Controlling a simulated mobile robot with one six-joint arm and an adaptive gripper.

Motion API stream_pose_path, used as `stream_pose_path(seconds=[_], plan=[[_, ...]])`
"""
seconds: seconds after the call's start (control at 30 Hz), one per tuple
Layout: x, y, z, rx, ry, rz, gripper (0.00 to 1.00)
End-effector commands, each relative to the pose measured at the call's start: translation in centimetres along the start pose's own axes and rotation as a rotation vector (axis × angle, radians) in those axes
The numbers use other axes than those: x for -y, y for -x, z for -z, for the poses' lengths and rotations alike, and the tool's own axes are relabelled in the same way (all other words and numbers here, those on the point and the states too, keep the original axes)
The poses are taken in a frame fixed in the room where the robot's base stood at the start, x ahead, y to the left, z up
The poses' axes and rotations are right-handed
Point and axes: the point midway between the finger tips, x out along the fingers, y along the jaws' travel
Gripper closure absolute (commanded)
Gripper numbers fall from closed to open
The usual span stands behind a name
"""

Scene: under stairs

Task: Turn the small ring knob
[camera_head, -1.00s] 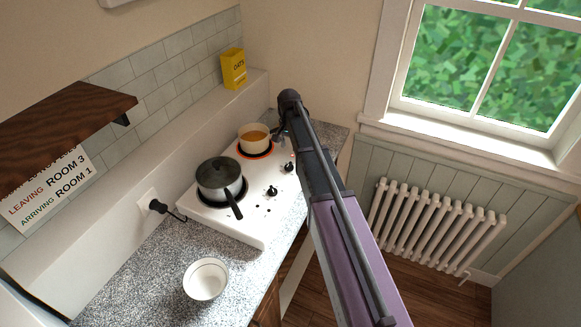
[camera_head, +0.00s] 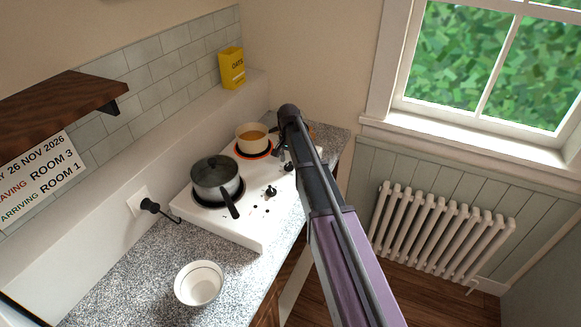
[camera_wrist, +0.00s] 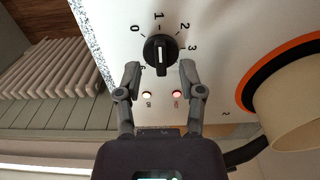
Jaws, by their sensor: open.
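A black knob (camera_wrist: 160,51) with a white pointer line is between the fingertips of my open gripper (camera_wrist: 158,74) in the wrist view. No grip on it shows. In the head view, a dark knob (camera_head: 289,166) shows beside my arm, and another knob (camera_head: 271,191) sits nearer the pan. The rear ring (camera_head: 252,154) glows orange-red under a cream pot (camera_head: 250,136); it also shows in the wrist view (camera_wrist: 250,92).
A dark lidded pan (camera_head: 217,180) stands on the front ring, its handle pointing toward the knobs. A white bowl (camera_head: 199,284) sits on the speckled counter. A yellow oats box (camera_head: 232,68) stands on the back ledge. A radiator (camera_head: 442,232) is under the window.

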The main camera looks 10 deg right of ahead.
Motion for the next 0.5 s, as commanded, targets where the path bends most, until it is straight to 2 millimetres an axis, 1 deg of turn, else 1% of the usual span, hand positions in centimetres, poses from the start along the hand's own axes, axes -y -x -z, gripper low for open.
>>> stream_pose_path(seconds=[0.03, 0.2, 0.5], plan=[[0.01, -0.66, -0.01, 0.0, 0.0, 0.0, 0.5], [0.01, -1.32, -0.01, 0.0, 0.0, 0.0, 0.5], [0.02, -1.53, -0.02, 0.0, 0.0, 0.0, 0.5]])
